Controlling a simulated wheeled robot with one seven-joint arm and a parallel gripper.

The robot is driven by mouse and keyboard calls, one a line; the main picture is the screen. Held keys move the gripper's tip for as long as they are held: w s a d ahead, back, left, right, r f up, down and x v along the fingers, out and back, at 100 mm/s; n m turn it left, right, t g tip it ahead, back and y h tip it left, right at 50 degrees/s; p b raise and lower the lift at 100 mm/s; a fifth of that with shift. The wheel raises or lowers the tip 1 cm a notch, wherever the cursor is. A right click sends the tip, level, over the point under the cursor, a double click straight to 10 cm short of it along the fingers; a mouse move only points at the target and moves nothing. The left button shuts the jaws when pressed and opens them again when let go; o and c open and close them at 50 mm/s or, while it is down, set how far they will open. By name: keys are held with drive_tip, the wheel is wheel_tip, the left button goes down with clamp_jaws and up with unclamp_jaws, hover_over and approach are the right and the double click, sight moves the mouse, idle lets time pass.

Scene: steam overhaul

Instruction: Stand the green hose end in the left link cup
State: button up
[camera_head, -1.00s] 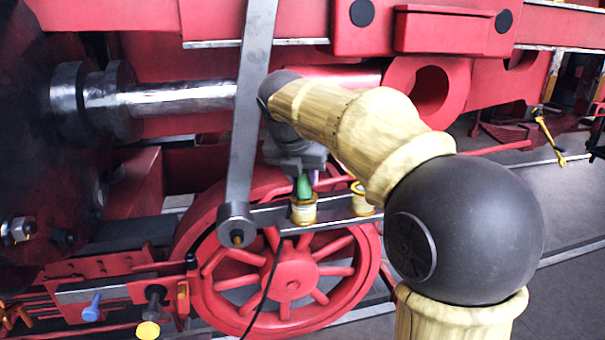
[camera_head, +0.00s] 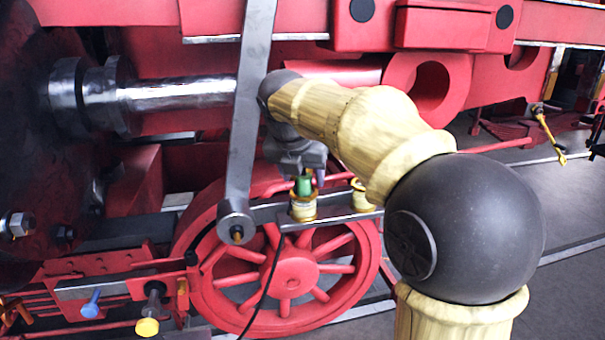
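The green hose end (camera_head: 303,185) stands roughly upright in the mouth of the left link cup (camera_head: 303,208), a yellowish cup on the grey link bar; its lower part is hidden by the cup wall. A black hose (camera_head: 266,290) hangs down below and left of the cup. My gripper (camera_head: 305,172) is directly above the left cup, at the top of the green hose end. Its fingers are small and partly hidden, so I cannot tell whether they still grip it. The right link cup (camera_head: 362,197) stands on the same bar, partly hidden by my arm.
A grey vertical lever (camera_head: 246,120) hangs just left of my gripper. The red spoked wheel (camera_head: 292,270) is behind and below the bar. A blue-capped peg (camera_head: 92,304) and a yellow-capped peg (camera_head: 147,327) are at lower left. Open floor lies at right.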

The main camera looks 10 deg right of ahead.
drive_tip(key=v, duration=1.7)
drive_tip(key=shift+p, duration=0.35)
drive_tip(key=shift+r, duration=0.1)
